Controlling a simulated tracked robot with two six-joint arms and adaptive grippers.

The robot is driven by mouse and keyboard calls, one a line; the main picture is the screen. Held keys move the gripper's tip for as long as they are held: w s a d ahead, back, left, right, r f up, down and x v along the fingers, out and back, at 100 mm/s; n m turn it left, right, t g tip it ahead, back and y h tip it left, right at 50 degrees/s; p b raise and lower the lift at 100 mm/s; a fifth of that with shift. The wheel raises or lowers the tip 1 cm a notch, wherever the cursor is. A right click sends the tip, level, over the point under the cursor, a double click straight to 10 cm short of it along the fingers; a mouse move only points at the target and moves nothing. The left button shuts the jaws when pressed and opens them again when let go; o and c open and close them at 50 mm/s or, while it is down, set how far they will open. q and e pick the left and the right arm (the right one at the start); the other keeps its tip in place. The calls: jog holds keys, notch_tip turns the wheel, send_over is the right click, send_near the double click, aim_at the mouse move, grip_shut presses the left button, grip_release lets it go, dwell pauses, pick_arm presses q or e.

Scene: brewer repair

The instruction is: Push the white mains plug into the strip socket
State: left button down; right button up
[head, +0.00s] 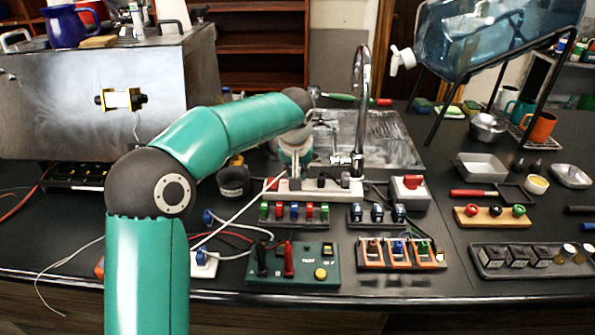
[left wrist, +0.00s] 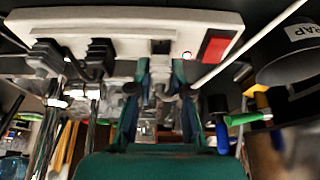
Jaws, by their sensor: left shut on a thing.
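The white socket strip (head: 313,193) lies on the black bench in front of the sink. In the left wrist view the strip (left wrist: 128,24) crosses the top, with a red switch (left wrist: 214,46) and dark plugs (left wrist: 101,52) seated in it. My left gripper (head: 295,158) is at the strip's back left in the head view. In the left wrist view its fingers (left wrist: 160,82) are shut on the white mains plug (left wrist: 158,88), lined up near a dark socket slot (left wrist: 160,46). Whether the plug touches the slot is unclear. My right gripper is not in view.
A white cable (head: 238,212) slants from the gripper area to the front left. Red, green and blue parts in a rack (head: 295,212), a green test board (head: 293,265) and a grey box with a red top (head: 410,191) stand close by. The tap (head: 359,110) rises behind the strip.

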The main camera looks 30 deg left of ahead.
pick_arm(q)
jog(key=shift+f+b, duration=0.45)
jog(key=shift+f, duration=0.15)
dwell(1.2)
jog(key=c, duration=1)
grip_release()
jog(key=shift+r, duration=0.1)
jog(key=v, duration=1.1)
jog(key=shift+r, duration=0.3)
jog(key=shift+s+d, duration=0.1)
jog(key=shift+d, duration=0.05)
